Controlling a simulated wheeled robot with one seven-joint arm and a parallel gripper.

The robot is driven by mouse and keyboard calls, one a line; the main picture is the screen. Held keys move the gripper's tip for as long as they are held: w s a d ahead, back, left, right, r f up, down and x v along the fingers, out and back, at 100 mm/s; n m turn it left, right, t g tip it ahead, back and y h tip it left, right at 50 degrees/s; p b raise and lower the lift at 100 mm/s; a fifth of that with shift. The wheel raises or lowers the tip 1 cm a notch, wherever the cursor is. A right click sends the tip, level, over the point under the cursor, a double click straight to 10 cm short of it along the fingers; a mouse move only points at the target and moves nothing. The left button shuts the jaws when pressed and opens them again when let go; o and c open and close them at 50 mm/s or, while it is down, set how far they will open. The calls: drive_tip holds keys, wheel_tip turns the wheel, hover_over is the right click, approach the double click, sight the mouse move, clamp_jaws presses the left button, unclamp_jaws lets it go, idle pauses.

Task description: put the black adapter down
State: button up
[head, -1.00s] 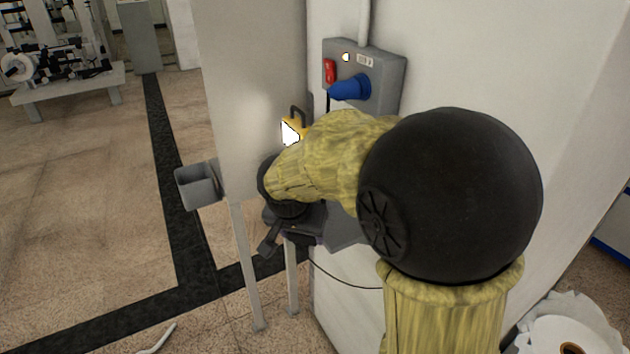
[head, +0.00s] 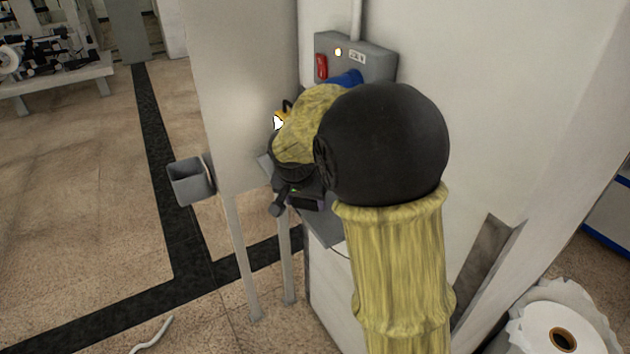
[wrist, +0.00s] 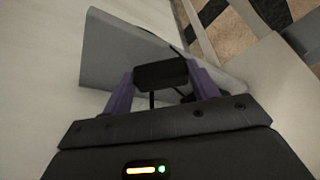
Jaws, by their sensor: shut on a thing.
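The black adapter (wrist: 160,73) is between the two purple fingers of my gripper (wrist: 163,80) in the wrist view, and the fingers are shut on it. Dark cord-like strands show by it. Beyond it is a grey shelf (wrist: 108,48); I cannot tell whether the adapter touches it. In the head view my gripper (head: 305,203) is over the same shelf (head: 325,231), beside the white wall. The adapter cannot be made out there, as my arm and wrist cover much of the area.
A grey bin (head: 188,183) hangs left of the shelf.

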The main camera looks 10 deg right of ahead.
drive_tip(key=w+d, duration=0.1)
drive_tip(key=w, duration=0.1)
drive_tip(key=w+d+p, duration=0.1)
drive_tip(key=w, duration=0.2)
drive_tip(key=w+d+p, duration=0.1)
drive_tip(key=w+d, duration=0.1)
drive_tip(key=w, duration=0.1)
drive_tip(key=shift+w+d, duration=0.1)
drive_tip(key=shift+w, duration=0.05)
drive_tip(key=x, duration=0.1)
drive_tip(key=p+x, duration=0.1)
drive_tip(key=x, duration=0.1)
drive_tip(key=shift+s, duration=0.25)
drive_tip(key=shift+f, duration=0.35)
drive_tip(key=shift+f, duration=0.15)
drive_tip(key=o, duration=1.1)
